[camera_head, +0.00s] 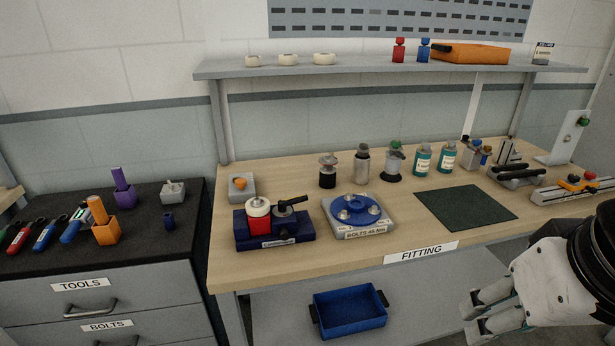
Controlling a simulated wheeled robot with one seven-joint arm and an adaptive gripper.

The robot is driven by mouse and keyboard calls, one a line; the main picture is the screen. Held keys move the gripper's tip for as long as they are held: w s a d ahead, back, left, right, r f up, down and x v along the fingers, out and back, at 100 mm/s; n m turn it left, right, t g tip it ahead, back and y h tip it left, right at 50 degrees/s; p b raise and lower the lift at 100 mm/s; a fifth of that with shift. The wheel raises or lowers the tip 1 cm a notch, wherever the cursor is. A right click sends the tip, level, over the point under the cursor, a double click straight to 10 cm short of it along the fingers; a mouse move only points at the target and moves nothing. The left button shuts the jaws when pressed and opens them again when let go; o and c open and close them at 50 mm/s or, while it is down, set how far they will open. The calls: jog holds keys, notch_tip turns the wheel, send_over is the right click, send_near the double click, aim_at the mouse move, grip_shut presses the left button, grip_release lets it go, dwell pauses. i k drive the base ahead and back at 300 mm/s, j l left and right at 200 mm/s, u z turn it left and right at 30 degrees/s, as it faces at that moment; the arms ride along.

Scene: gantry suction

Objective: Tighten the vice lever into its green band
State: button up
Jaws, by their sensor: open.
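A grey rail-like fixture (562,195) sits at the right end of the bench, with an orange lever (577,185) and small green and yellow marks. A dark grey clamp-like fixture (515,175) stands just left of it. I cannot tell for sure which is the vice, and the lever's position against a green band is too small to read. My gripper (473,319) is open and empty at the lower right, in front of the bench's front edge and apart from both fixtures. My arm covers the bench's lower right part.
A dark green mat (466,208) lies left of the fixtures. A blue round bolt plate (358,211) and a dark blue block with a black lever (275,230) stand further left. Bottles (423,160) line the back. A blue bin (350,313) sits below.

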aim_at(283, 204)
jog(key=i+j, duration=0.15)
jog(key=i, duration=0.3)
jog(key=i+j, duration=0.15)
jog(key=i, duration=0.25)
jog(key=i+j, duration=0.15)
jog(key=i, duration=0.3)
